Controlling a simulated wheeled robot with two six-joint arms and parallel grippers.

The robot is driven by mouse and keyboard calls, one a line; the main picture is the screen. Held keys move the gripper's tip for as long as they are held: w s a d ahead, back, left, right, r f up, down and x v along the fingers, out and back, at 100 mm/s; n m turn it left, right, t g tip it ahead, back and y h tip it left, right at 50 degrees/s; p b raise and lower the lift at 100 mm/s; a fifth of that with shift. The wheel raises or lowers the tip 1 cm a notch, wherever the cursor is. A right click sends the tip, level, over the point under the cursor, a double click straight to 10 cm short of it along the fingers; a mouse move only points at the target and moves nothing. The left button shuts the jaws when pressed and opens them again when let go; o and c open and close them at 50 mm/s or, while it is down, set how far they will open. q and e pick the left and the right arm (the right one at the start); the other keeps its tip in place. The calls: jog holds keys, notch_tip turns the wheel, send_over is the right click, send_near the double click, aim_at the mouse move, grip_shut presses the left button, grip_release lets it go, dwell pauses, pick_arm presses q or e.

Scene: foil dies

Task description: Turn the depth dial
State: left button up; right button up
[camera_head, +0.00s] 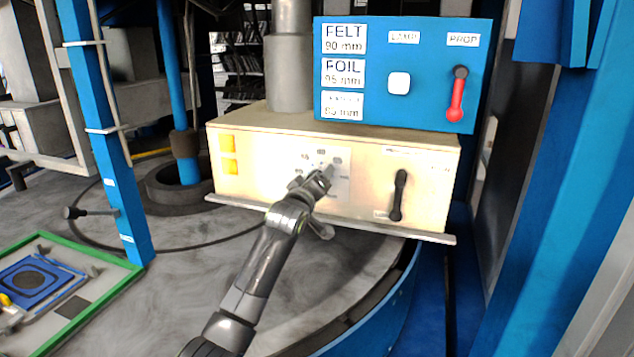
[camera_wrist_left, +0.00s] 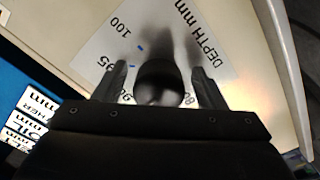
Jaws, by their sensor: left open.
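The depth dial is a dark round knob (camera_wrist_left: 158,84) on a white scale plate (camera_wrist_left: 92,50) marked "DEPTH mm", with 100, 95 and 90 readable in the left wrist view. In the head view the plate (camera_head: 342,172) is on the cream box front, and my left gripper hides most of the knob. My left gripper (camera_wrist_left: 160,85) is open, with one finger on each side of the knob. I cannot tell whether the fingers touch it. In the head view the left gripper (camera_head: 316,180) is at the plate. My right gripper is in neither view.
A blue post (camera_head: 100,130) stands left. A green-edged board (camera_head: 105,301) lies lower left.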

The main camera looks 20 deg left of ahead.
pick_arm(q)
jog(key=shift+s+b, duration=0.3)
jog(key=shift+s, duration=0.3)
jog(key=s+b, duration=0.4)
jog(key=s, duration=1.2)
jog(key=shift+a, duration=0.3)
jog(key=shift+s, duration=0.1)
